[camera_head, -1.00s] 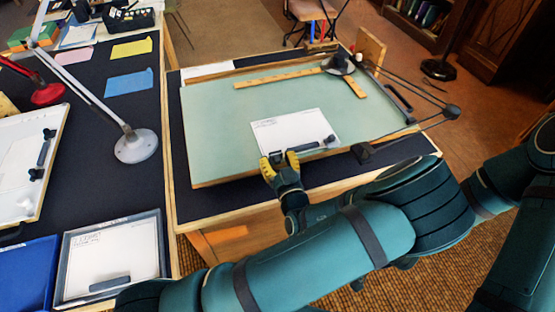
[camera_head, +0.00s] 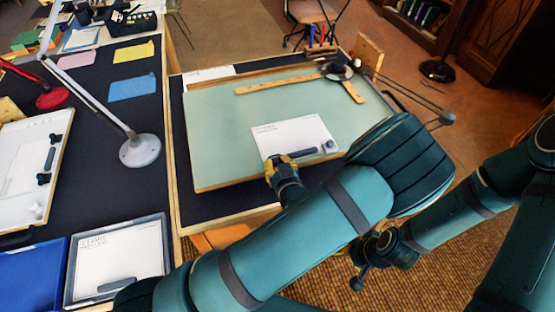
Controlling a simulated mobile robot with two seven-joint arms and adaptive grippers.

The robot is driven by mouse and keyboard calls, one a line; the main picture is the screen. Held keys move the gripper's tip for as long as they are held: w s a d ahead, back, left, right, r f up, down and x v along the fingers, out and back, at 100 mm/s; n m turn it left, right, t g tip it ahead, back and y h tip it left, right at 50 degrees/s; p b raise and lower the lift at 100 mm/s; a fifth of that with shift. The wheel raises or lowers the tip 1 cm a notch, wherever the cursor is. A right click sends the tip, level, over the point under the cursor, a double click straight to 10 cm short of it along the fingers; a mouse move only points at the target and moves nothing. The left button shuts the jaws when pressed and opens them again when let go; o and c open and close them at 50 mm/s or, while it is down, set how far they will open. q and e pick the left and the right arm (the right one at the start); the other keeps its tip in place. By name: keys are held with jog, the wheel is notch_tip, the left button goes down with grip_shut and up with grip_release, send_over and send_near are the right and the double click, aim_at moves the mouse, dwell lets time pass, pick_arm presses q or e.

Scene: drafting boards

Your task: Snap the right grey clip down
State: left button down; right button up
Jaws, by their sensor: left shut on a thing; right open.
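A white sheet (camera_head: 290,136) lies on the pale green drafting board (camera_head: 225,130). A dark bar (camera_head: 303,153) lies along the sheet's lower edge. The right grey clip (camera_head: 328,146) is a small dark piece at the bar's right end; I cannot tell whether it is up or down. My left gripper (camera_head: 279,162) is at the sheet's lower left corner, shut on what seems to be the left grey clip, which its yellow-tipped fingers mostly hide. My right gripper (camera_head: 353,266) is open and empty, low beyond the board's front edge, partly behind my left arm.
A ruler (camera_head: 278,85) and a black-headed drafting arm (camera_head: 340,72) lie at the back of the board. A lamp base (camera_head: 140,149), another board (camera_head: 28,160) and a framed sheet (camera_head: 120,252) are on the left table.

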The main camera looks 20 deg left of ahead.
aim_at(274, 157)
pick_arm(q)
jog(key=g+h+p, duration=0.2)
jog(key=g+p, duration=0.1)
jog(key=p, duration=0.1)
jog(key=w+a+g+h+p, duration=0.1)
jog(key=g+h+p, duration=0.1)
jog(key=g+p, duration=0.1)
jog(key=w+g+h+p, duration=0.1)
jog(key=g+h+p, duration=0.1)
jog(key=p, duration=0.3)
jog(key=shift+w+a+r+g+p, duration=0.1)
jog(key=shift+a+r+g+p, duration=0.1)
jog(key=shift+a+g+p, duration=0.25)
jog(key=shift+w+f+g+h+p, duration=0.15)
jog(key=shift+f+g+h+p, duration=0.2)
jog(key=shift+g+h+p, duration=0.45)
jog(key=shift+w+f+g+h, duration=0.1)
jog(key=shift+f+g+h, duration=0.2)
jog(key=shift+g, duration=0.55)
pick_arm(e)
notch_tip(274, 157, up, 17)
jog(key=w, duration=0.1)
jog(key=shift+w+d+f+t, duration=0.2)
jog(key=shift+w+d+t, duration=0.1)
jog(key=shift+w+d, duration=0.05)
pick_arm(q)
jog(key=c, duration=0.9)
grip_release()
pick_arm(e)
jog(key=shift+w, duration=0.1)
